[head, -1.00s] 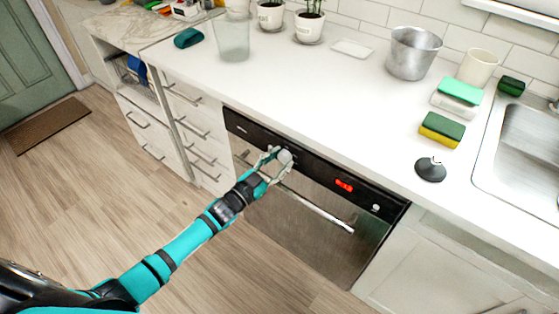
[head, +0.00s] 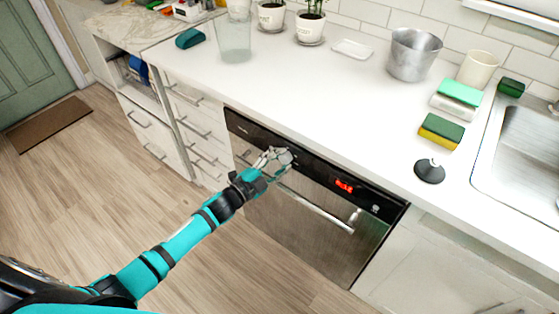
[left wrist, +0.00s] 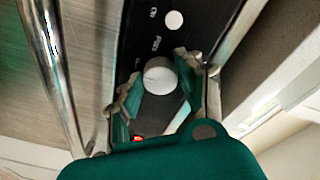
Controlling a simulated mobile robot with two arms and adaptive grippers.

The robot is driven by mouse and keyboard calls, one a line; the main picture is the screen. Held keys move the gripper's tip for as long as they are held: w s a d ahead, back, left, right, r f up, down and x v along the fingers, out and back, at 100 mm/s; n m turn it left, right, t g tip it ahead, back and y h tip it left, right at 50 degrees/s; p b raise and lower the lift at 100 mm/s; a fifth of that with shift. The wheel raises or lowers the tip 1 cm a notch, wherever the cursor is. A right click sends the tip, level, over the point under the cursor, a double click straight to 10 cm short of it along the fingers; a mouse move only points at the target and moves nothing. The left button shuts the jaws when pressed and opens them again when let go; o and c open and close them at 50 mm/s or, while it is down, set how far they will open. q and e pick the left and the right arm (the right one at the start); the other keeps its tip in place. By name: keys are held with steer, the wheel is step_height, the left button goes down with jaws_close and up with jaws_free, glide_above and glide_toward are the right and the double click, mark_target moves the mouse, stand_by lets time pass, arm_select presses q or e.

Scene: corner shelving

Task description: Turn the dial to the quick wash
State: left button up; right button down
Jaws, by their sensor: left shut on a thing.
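The dishwasher (head: 300,224) is built in under the counter, with a steel front and a black control panel (head: 322,172). Its round pale dial (head: 286,157) is on the panel, left of a lit red display (head: 344,186). My left gripper (head: 276,158) is at the dial, its fingers closed on it. In the left wrist view the dial (left wrist: 160,75) sits between the two fingertips (left wrist: 156,78). The panel's markings are too small to read, and the display is mostly hidden there. My right gripper is out of view.
A bar handle (head: 318,210) runs across the dishwasher door just below my gripper. White drawers (head: 197,135) stand to its left. The counter above holds sponges (head: 442,131), a metal pot (head: 412,55) and a black stopper (head: 430,171). The floor in front is clear.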

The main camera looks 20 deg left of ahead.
arm_select(q)
steer(key=shift+f, duration=0.1)
stand_by(0.3)
steer(key=o, duration=1.1)
steer(key=shift+o, duration=0.2)
steer(key=v, duration=1.2)
steer(key=s+a+f+n+g+y, duration=0.2)
steer(key=s+f+n, duration=0.15)
steer(key=f, duration=0.55)
steer(key=s+a+f+n+g+y+p, duration=0.1)
steer(key=s+a+f+n+g+y, duration=0.2)
steer(key=f, duration=0.6)
steer(key=s+a+f+n+g+y, duration=0.15)
steer(key=s+f, duration=0.25)
steer(key=f, duration=0.5)
steer(key=s+d+f+n+g, duration=0.2)
steer(key=s+f, duration=0.3)
steer(key=s, duration=0.5)
steer(key=s+d+f+n+g+y+p, duration=0.1)
steer(key=s+f, duration=0.4)
steer(key=s, duration=0.5)
steer(key=s+d+f+n+g, duration=0.3)
steer(key=s+f+g, duration=0.2)
steer(key=s, duration=0.5)
steer(key=shift+f+y, duration=0.35)
